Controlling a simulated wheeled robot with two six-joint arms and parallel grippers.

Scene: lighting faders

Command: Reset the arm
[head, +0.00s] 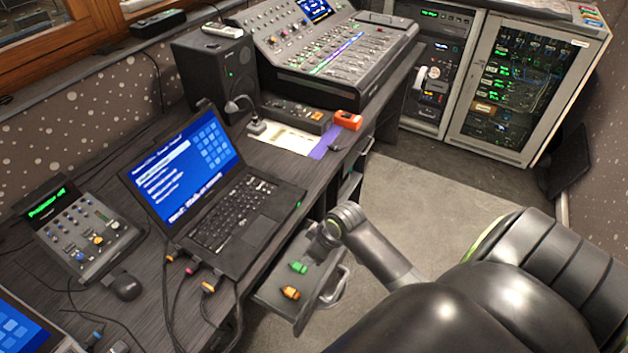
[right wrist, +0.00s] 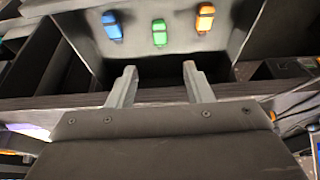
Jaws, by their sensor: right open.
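My right arm reaches in from the right in the head view, its wrist over an open drawer (head: 268,292) under the desk. In the right wrist view my right gripper (right wrist: 160,72) is open, with nothing between its fingers. The fingers point at the drawer (right wrist: 135,47), which holds a blue object (right wrist: 112,26), a green object (right wrist: 159,33) and an orange object (right wrist: 204,18), apart from the fingers. The head view shows the green object (head: 298,267) and the orange one (head: 290,293); the blue one is not visible there. My left gripper is not in view.
A large fader console (head: 340,50) stands at the back of the desk, a smaller fader panel (head: 75,232) at the left. A laptop (head: 185,172), mouse (head: 126,287), speaker (head: 215,70) and cables occupy the desk. Equipment racks (head: 520,85) stand behind open floor (head: 420,200).

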